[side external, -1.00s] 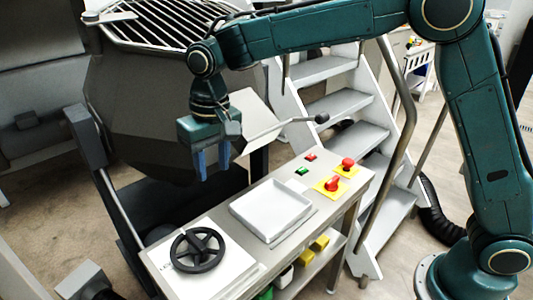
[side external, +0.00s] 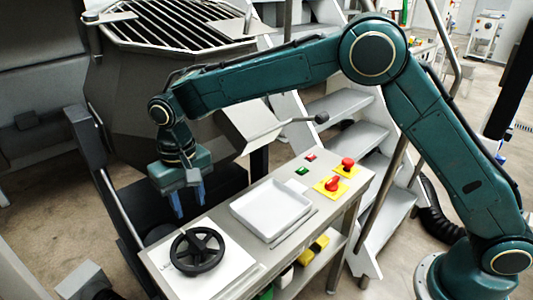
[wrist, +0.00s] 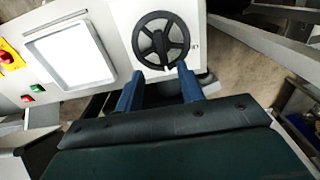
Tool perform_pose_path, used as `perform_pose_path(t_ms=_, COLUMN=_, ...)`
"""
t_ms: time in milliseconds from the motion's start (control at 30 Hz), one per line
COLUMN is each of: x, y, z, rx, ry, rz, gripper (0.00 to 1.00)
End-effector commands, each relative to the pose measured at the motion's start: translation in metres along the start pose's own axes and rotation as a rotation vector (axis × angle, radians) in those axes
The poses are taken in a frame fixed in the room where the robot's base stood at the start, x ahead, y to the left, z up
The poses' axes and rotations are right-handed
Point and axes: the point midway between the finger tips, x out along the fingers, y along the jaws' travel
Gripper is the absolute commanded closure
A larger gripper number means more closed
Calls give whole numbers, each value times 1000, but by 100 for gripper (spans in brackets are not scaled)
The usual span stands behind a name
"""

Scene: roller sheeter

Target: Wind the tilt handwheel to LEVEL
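The tilt handwheel (side external: 197,251) is a black spoked wheel lying flat on a white plate (side external: 232,274) at the near left end of the bench. It also shows in the wrist view (wrist: 161,40), just beyond my fingertips. My gripper (side external: 190,208) has two blue fingers pointing down, above and behind the wheel in the side view. In the wrist view the fingers (wrist: 158,82) stand apart with nothing between them. They do not appear to touch the wheel. Any LEVEL marking is too small to read.
A white tray (side external: 246,213) lies on the bench beside the wheel. Red knobs on yellow plates (side external: 333,184) and green (side external: 302,171) and red buttons sit at the far end. The large grey hopper (side external: 140,90) stands behind, with a lever (side external: 298,121) sticking out.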

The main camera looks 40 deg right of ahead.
Motion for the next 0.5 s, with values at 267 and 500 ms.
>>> perform_pose_path(t_ms=267, x=39, y=1, z=1, rx=0, ry=-4, rz=2, gripper=62)
perform_pose_path(t_ms=500, x=76, y=0, z=1, rx=0, ry=-4, rz=2, gripper=62)
